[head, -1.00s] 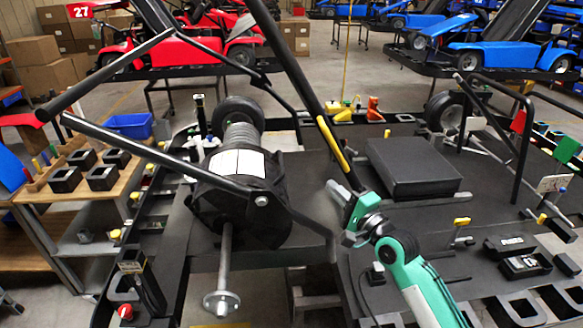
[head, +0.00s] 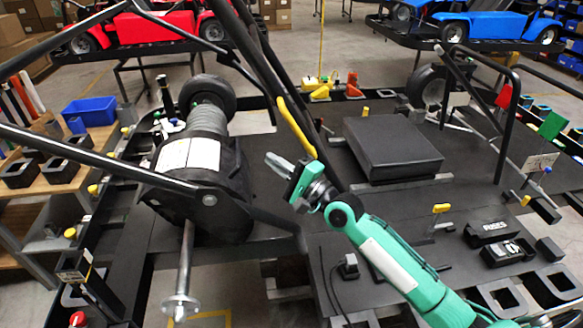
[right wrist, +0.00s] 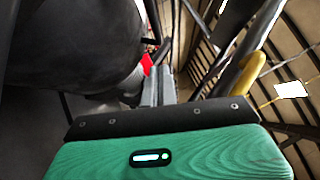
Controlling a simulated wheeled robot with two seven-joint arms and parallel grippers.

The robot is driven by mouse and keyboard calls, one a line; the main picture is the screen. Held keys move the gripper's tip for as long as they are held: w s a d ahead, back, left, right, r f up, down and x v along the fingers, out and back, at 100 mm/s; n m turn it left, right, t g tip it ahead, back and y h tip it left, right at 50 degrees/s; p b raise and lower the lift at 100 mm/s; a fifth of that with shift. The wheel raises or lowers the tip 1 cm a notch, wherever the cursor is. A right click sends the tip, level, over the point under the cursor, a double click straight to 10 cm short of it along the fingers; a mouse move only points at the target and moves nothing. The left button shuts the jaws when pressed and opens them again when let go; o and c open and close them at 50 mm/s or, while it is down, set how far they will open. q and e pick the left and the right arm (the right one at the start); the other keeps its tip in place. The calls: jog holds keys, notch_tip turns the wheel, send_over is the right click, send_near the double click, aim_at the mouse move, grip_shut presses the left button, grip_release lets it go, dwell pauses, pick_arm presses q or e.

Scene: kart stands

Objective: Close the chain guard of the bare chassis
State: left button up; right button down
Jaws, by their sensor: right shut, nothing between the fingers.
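The bare chassis is a low black frame with a flat deck (head: 370,215) and black tubes. A long, slanted black part rises over it with a yellow grip (head: 297,127) along its lower end. It looks like the chain guard, standing raised, but I cannot be sure. My right gripper (head: 276,163) is shut and empty, just below and left of the yellow grip, apart from it in the picture. In the right wrist view its grey fingers (right wrist: 160,86) point away, with the yellow grip (right wrist: 240,75) to their right. My left gripper is not in view.
A black drum (head: 175,205) with a white label stands left of my right gripper, under slanted tubes. A black box (head: 393,150) sits on the deck to the right. A tube hoop (head: 512,110) rises at the right.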

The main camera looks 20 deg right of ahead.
pick_arm(q)
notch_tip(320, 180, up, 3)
jog(key=p, duration=0.2)
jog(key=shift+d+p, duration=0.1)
jog(key=shift+p, duration=0.2)
pick_arm(e)
jog(key=a, duration=0.1)
jog(key=w+a+r, duration=0.1)
jog(key=a, duration=0.1)
jog(key=w+a, duration=0.1)
jog(key=shift+a+r, duration=0.35)
